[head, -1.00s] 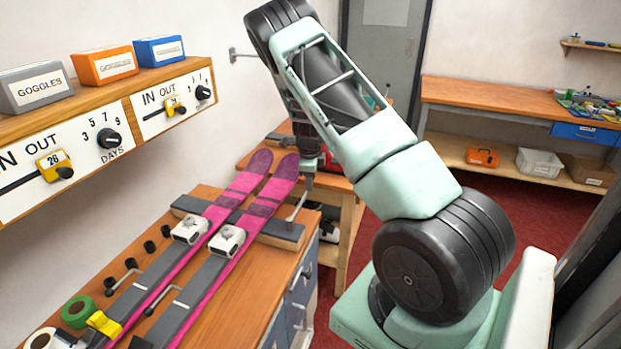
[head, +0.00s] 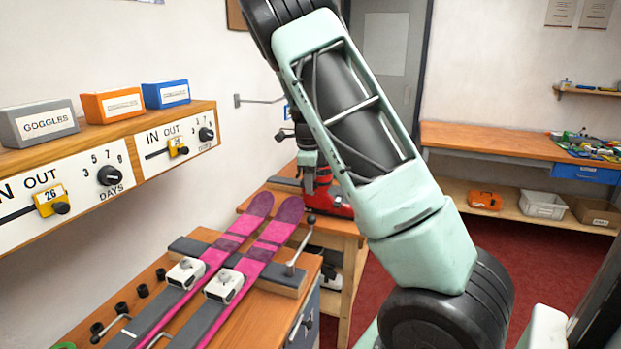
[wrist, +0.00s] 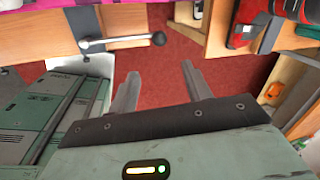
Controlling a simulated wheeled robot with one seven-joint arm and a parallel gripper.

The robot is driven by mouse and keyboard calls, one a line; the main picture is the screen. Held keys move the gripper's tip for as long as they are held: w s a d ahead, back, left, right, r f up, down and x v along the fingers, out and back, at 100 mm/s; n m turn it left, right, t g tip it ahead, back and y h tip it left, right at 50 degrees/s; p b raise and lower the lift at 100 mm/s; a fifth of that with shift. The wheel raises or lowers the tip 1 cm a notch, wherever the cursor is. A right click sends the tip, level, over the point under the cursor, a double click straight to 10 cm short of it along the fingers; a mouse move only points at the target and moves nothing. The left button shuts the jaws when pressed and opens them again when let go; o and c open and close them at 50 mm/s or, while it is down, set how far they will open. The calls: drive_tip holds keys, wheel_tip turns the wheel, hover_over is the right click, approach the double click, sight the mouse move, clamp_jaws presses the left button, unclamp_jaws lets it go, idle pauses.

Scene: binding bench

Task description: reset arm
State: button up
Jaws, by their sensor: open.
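My gripper (wrist: 160,88) shows in the wrist view with its two grey fingers spread apart and nothing between them. Red floor lies beyond the fingertips. In the head view my pale green arm rises from the lower right toward the top middle, and its gripper does not show there. In the wrist view a metal clamp lever (wrist: 122,41) with a dark knob is just ahead and left of the fingers, apart from them. The same lever (head: 299,250) stands at the right of the ski bench in the head view.
Pink skis (head: 262,243) lie clamped on the left bench. A red boot (head: 329,197) stands on the bench behind. A wall panel (head: 68,188) with dials and a shelf of boxes is at left. A far workbench (head: 480,141) is at the back right. Red floor between is clear.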

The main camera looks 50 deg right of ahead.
drive_tip(key=shift+s+r, duration=0.1)
drive_tip(key=shift+r, duration=0.5)
drive_tip(key=shift+a, duration=0.1)
drive_tip(key=s+a+f+n+y+b, duration=0.1)
drive_tip(key=s+a+n+y, duration=0.1)
drive_tip(key=a+n, duration=0.95)
drive_tip(key=s+a+f+n+y, duration=0.15)
drive_tip(key=a+n, duration=0.35)
drive_tip(key=a, duration=1.4)
drive_tip(key=s+a+n, duration=0.8)
drive_tip(key=s+n, duration=0.2)
drive_tip(key=s, duration=0.2)
drive_tip(key=s+a+r+n+g+b, duration=0.1)
drive_tip(key=s+a+n, duration=0.8)
drive_tip(key=s+n, duration=0.2)
drive_tip(key=shift+s+a+h, duration=0.2)
drive_tip(key=shift+s+h, duration=0.15)
drive_tip(key=shift+h, duration=0.1)
